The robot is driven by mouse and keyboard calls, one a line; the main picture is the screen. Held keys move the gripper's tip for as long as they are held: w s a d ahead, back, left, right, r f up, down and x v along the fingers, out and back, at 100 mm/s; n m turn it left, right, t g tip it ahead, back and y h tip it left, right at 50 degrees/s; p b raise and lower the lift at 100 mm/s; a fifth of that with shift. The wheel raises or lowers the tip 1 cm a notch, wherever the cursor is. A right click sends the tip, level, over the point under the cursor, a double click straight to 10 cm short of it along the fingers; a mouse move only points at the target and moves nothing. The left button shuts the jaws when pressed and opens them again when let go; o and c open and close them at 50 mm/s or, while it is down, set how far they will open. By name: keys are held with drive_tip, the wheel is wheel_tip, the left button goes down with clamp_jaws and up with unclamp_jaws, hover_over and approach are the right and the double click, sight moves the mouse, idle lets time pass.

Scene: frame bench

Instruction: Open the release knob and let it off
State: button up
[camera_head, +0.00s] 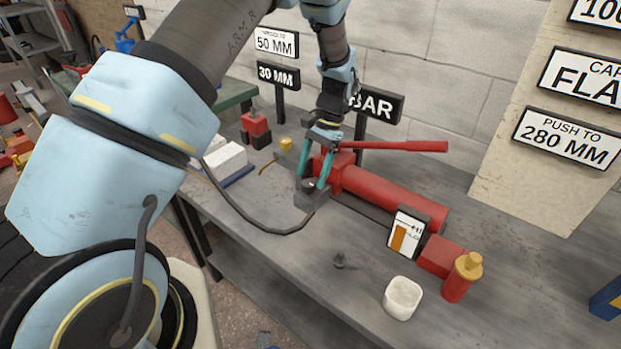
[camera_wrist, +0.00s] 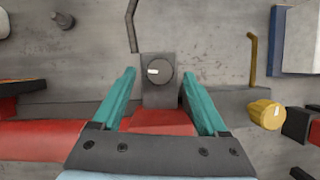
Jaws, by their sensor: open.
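The release knob (camera_wrist: 160,71) is a dark round knob with a white mark, on a grey block (camera_wrist: 158,98) at the end of the red pump. In the wrist view the mark points left. My gripper (camera_wrist: 159,76) is open, with one teal finger on each side of the knob and a gap to it on both sides. In the head view my gripper (camera_head: 311,181) points down over the grey block (camera_head: 309,201), and its fingers partly hide the knob. The red pump body (camera_head: 385,194) lies along the bench with its red lever (camera_head: 395,146) above it.
A white cup (camera_head: 402,298), a red bottle with a yellow cap (camera_head: 463,277) and a gauge card (camera_head: 407,232) stand to the right. A small dark part (camera_head: 340,261) lies on the bench. The bench front is mostly clear.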

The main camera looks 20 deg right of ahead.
drive_tip(key=b+v, duration=0.1)
drive_tip(key=v, duration=0.8)
drive_tip(key=shift+b, duration=0.4)
